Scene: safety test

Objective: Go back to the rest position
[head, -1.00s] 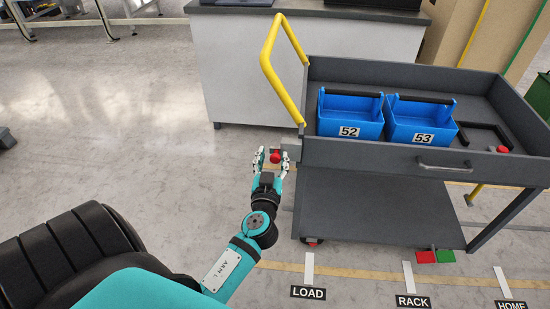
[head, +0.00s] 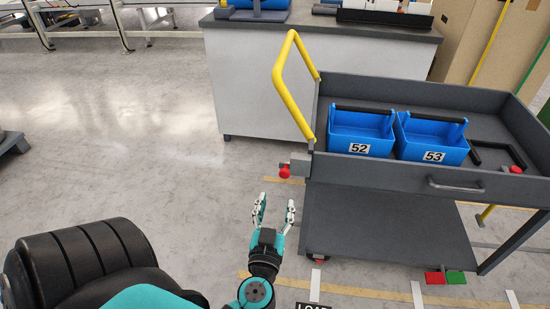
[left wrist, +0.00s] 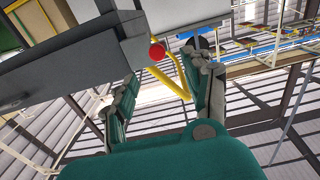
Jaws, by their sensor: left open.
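My left gripper (head: 274,212) is open and empty in the head view, in front of the near left corner of the grey cart (head: 385,172). A red knob (head: 284,171) sits on that corner, beyond the fingertips and apart from them. In the left wrist view the two fingers (left wrist: 160,88) are spread, with the red knob (left wrist: 157,52) showing beyond the gap between them. My right gripper is in neither view.
The cart carries blue bins marked 52 (head: 345,145) and 53 (head: 432,152) and has a yellow handle (head: 283,86). A workbench (head: 262,95) stands behind it. Open floor (head: 130,130) lies to the left. Red (head: 434,278) and green (head: 455,277) floor patches lie below the cart.

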